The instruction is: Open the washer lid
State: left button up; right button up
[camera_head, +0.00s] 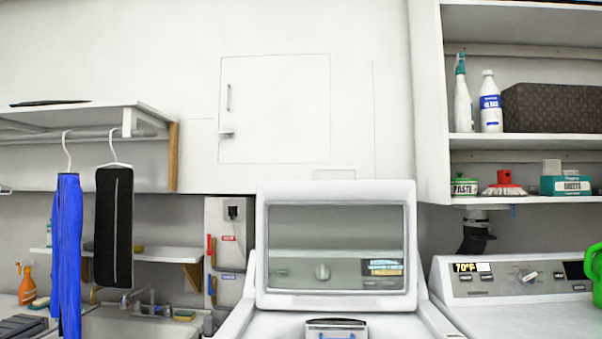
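The washer (236,322) stands at the bottom middle, cut off by the lower edge. A white-framed panel with a large grey window, which looks like its lid (335,190), stands upright at the back. A knob and a small lit display show through or on the window; I cannot tell for certain which. A thin handle-like loop (335,173) shows at its top edge. A small grey and black part (336,329) with a blue mark sits below it, mostly cut off. Neither of my grippers is in view.
A second machine (500,275) with a 70°F display stands at right, with a green object (595,272) at its edge. Shelves (520,140) with bottles hang above. A sink (135,322) and hanging blue (68,240) and black (114,225) items are at left.

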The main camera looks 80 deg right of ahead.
aim_at(356, 192)
jog(key=k, duration=0.95)
jog(key=z, duration=0.65)
